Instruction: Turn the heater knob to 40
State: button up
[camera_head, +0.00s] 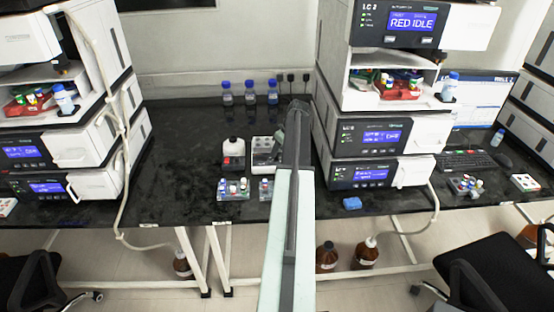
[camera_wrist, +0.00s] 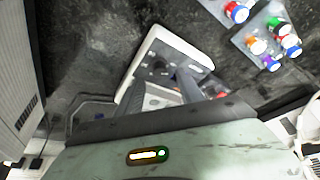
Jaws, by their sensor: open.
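A small white-rimmed grey device (camera_head: 264,146), perhaps the heater, stands on the black bench, left of my raised arm. In the wrist view, a white-rimmed grey panel (camera_wrist: 152,50) lies tilted just beyond my gripper, and looks like the same device. Small dark round details show on it, but I cannot tell which is the knob or read a setting. My gripper (camera_wrist: 165,82) is open, with its grey fingers in front of the panel and hiding part of it. In the head view, the arm's dark end (camera_head: 297,112) is up by the device's right side.
Blue-capped bottles (camera_head: 250,94) stand at the back. Instrument stacks (camera_head: 375,140) flank the area. The bench's left middle (camera_head: 175,150) is clear.

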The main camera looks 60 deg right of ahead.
jog(key=b+x, duration=0.2)
jog(key=x, duration=0.1)
jog(key=shift+f, duration=0.35)
jog(key=shift+r, duration=0.15)
grip_shut()
jog(key=shift+w+d, duration=0.1)
jog(key=shift+d, duration=0.1)
jog(key=shift+a, duration=0.25)
